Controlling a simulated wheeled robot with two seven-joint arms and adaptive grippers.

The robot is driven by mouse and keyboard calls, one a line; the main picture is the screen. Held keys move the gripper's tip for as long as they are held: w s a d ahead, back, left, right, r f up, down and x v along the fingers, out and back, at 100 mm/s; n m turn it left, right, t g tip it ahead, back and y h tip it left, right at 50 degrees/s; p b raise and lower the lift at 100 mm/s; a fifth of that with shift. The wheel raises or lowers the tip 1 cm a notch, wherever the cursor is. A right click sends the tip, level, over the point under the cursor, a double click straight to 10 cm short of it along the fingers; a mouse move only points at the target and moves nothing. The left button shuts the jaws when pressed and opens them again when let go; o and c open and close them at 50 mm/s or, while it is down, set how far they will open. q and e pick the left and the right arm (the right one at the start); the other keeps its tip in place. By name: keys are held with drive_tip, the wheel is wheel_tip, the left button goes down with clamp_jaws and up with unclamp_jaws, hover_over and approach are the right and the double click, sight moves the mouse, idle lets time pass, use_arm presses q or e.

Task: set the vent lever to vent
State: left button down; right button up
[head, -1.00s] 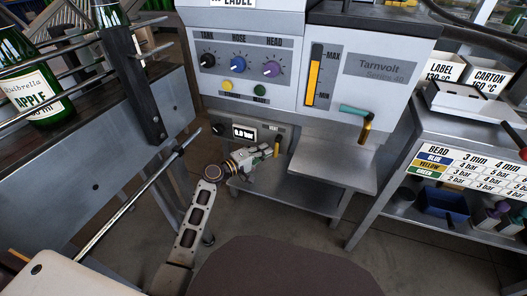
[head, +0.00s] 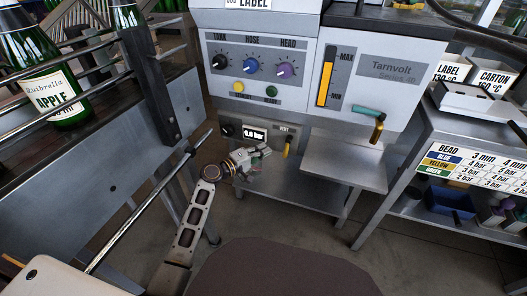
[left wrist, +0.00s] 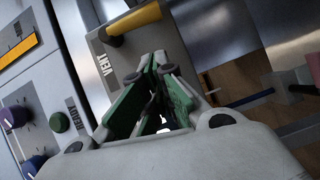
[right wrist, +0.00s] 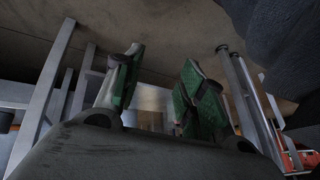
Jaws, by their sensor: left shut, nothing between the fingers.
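The vent lever (head: 288,147) is a short yellow handle on the lower grey panel of the machine, just under a small VENT label (head: 284,128). In the head view it hangs downward, tilted slightly. It also shows in the left wrist view (left wrist: 136,20), close beyond the fingertips. My left gripper (head: 266,151) is shut and empty, just left of the lever, with a small gap. Its green-padded fingers (left wrist: 160,65) meet in the left wrist view. My right gripper (right wrist: 158,78) is open and empty, seen only in the right wrist view.
A pressure display (head: 254,134) and black knob (head: 227,130) sit left of the lever. A steel shelf (head: 345,165) juts out at right, below a teal-handled tap (head: 370,111). A bottle conveyor (head: 60,190) stands at left. Floor is free in front.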

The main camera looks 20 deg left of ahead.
use_arm(q)
drive_tip(key=p+v, duration=0.1)
drive_tip(key=v, duration=0.8)
drive_tip(key=shift+p, duration=0.35)
use_arm(e)
drive_tip(key=shift+g, duration=0.3)
drive_tip(key=r, duration=0.2)
drive_tip(key=d+r, duration=0.1)
drive_tip(key=r, duration=0.1)
use_arm(q)
drive_tip(key=shift+s+a, duration=0.15)
use_arm(e)
drive_tip(key=shift+w, duration=0.1)
use_arm(q)
drive_tip(key=shift+f, duration=0.1)
use_arm(e)
drive_tip(key=shift+d+h, duration=0.15)
drive_tip(key=shift+h, duration=0.15)
